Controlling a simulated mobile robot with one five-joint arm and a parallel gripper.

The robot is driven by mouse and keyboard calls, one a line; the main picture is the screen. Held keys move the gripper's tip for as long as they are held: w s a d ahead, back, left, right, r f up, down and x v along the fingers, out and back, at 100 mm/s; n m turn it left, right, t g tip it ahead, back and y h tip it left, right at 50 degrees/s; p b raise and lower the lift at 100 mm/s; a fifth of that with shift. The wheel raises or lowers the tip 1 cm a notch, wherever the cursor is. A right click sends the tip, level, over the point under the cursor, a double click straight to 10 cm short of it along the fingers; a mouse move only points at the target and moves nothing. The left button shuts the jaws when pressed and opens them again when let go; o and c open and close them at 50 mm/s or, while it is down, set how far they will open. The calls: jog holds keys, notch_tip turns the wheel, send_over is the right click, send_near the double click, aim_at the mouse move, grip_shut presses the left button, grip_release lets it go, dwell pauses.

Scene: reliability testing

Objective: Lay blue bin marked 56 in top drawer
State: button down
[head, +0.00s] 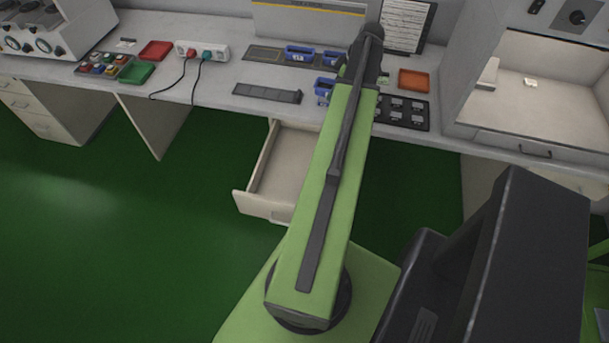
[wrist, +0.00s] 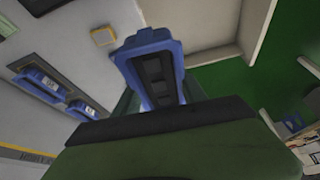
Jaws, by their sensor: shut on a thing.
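A blue bin (head: 325,88) shows beside the end of my arm, above the front of the bench. In the wrist view the same blue bin (wrist: 176,57) is large and central, with a dark inside. My gripper (wrist: 155,112) is shut on it; its fingertips are mostly hidden. The number on this bin cannot be read. The top drawer (head: 256,202) is pulled out below the bench front, and its visible inside is empty. It also shows in the wrist view (wrist: 250,25).
Two more blue bins, one at left (head: 297,55) and one at right (head: 334,59), stand at the back of the bench. A dark strip tray (head: 267,93), an orange tray (head: 413,79) and a black tray of parts (head: 405,110) lie nearby. A hooded cabinet (head: 540,85) stands at right.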

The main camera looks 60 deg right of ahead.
jog(key=s+a+f+b, duration=0.2)
jog(key=f+b, duration=0.8)
jog(key=f, duration=0.2)
jog(key=s+a+f+b, duration=0.2)
jog(key=f+b, duration=0.9)
jog(key=f, duration=0.1)
jog(key=b, duration=0.7)
send_near(301, 169)
jog(key=shift+w+f+n, duration=0.4)
jog(key=shift+w+f, duration=0.25)
jog(key=shift+f, duration=0.25)
jog(key=shift+w+a, duration=0.2)
jog(key=shift+w, duration=0.15)
notch_tip(301, 169, down, 4)
jog(key=b, duration=0.4)
jog(key=shift+f, duration=0.2)
jog(key=shift+r, duration=0.2)
jog(key=shift+f, duration=0.1)
jog(key=c, duration=1.1)
grip_release()
jog(key=shift+f, duration=0.1)
jog(key=o, duration=0.5)
jog(key=shift+c, duration=0.2)
